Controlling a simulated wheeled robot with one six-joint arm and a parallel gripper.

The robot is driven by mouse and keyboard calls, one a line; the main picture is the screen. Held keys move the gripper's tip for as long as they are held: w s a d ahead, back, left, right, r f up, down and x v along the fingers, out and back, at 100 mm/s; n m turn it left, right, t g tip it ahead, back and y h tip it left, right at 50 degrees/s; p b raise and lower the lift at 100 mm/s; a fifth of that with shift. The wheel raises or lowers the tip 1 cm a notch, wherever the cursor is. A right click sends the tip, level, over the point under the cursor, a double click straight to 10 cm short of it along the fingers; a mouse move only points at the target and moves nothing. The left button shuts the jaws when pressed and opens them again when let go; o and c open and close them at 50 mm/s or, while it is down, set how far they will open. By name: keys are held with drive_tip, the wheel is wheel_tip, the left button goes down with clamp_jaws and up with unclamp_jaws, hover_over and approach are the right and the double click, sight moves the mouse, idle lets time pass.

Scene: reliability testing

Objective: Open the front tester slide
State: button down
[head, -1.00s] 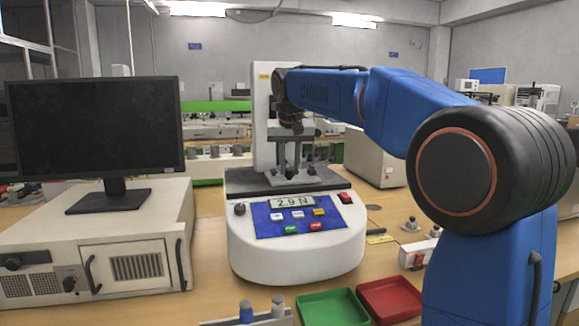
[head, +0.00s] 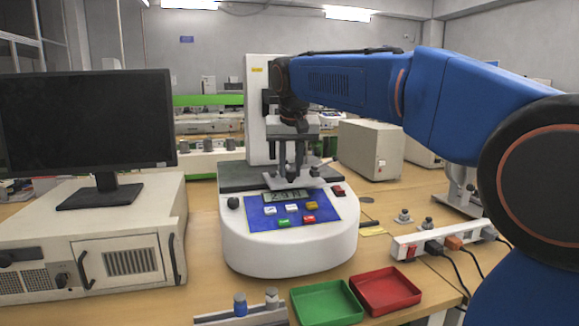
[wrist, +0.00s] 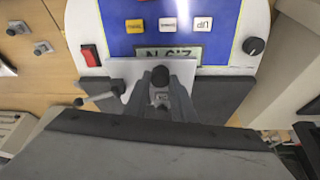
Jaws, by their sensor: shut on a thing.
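The tester (head: 290,245) is a white machine with a blue button panel, a display and a dark grey deck, standing on the wooden table. My gripper (head: 292,178) points down over the front of the deck, close behind the display. In the wrist view my gripper (wrist: 161,88) is shut on a dark round knob (wrist: 160,74) of the slide. The slide's light grey plate (wrist: 122,70) projects past the front edge of the deck and partly covers the display. The fingers hide part of the slide. The tester's upright column stands behind my gripper.
A monitor (head: 85,125) on a beige cabinet (head: 100,235) stands to the left. A green tray (head: 325,303) and a red tray (head: 385,290) lie at front right. A power strip (head: 440,240) and small metal weights (head: 404,216) are to the right.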

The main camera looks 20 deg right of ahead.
drive_tip(key=c, duration=1.5)
unclamp_jaws()
drive_tip(key=v, duration=1.7)
drive_tip(key=shift+r, duration=0.2)
drive_tip(key=shift+s, duration=0.1)
